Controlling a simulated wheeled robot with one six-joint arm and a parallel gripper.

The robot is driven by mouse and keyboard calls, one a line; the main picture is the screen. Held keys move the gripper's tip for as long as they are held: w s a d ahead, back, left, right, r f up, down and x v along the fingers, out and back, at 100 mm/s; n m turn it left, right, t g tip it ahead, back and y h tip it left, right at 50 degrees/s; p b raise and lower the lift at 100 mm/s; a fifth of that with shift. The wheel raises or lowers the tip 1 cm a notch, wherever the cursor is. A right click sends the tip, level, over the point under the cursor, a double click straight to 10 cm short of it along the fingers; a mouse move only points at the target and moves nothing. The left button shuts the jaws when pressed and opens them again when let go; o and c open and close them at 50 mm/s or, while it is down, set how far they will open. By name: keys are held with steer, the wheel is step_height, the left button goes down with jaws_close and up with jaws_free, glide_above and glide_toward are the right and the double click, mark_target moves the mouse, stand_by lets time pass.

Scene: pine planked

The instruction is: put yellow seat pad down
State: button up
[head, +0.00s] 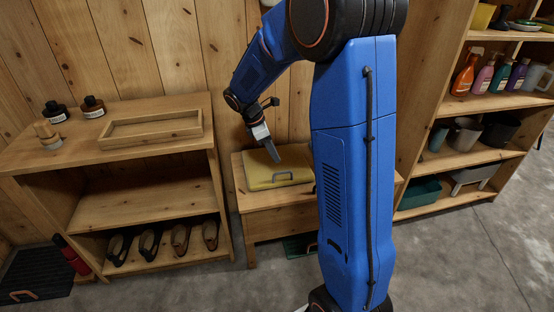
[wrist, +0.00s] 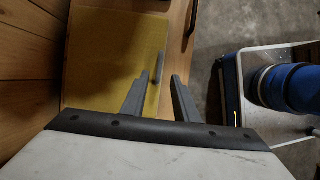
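The yellow seat pad (head: 262,179) lies flat on the low wooden bench (head: 268,203), and a grey handle (head: 283,177) shows along its front edge. In the wrist view the pad (wrist: 105,60) fills the left middle, with the handle (wrist: 158,63) near its right edge. My gripper (head: 276,157) points down over the pad, close to the handle. In the wrist view the two fingers (wrist: 160,76) are apart, with the handle showing in line with the gap between them. I cannot tell whether a finger touches the handle.
A wooden shelf unit on the left bears an empty wooden tray (head: 152,127) and dark bottles (head: 92,106), with several shoes (head: 150,242) below. A tall shelf (head: 468,155) with bottles and pots stands right. A green item (head: 297,246) lies under the bench. Floor in front is clear.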

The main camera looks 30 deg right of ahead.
steer(key=s+a+r+m+t+y, duration=0.1)
steer(key=s+a+r+m, duration=0.3)
steer(key=s, duration=0.4)
steer(key=s+a+r+m+t+y, duration=0.1)
steer(key=s+r+m+t, duration=0.15)
steer(key=s+r, duration=0.45)
steer(key=s+a+m+t+y, duration=0.1)
steer(key=s+m, duration=0.3)
steer(key=s, duration=0.4)
steer(key=s+a+m+t+y, duration=0.1)
steer(key=s+a+m, duration=0.3)
steer(key=s, duration=0.4)
steer(key=shift+s+r, duration=0.4)
steer(key=shift+a+t, duration=0.15)
steer(key=shift+t, duration=0.1)
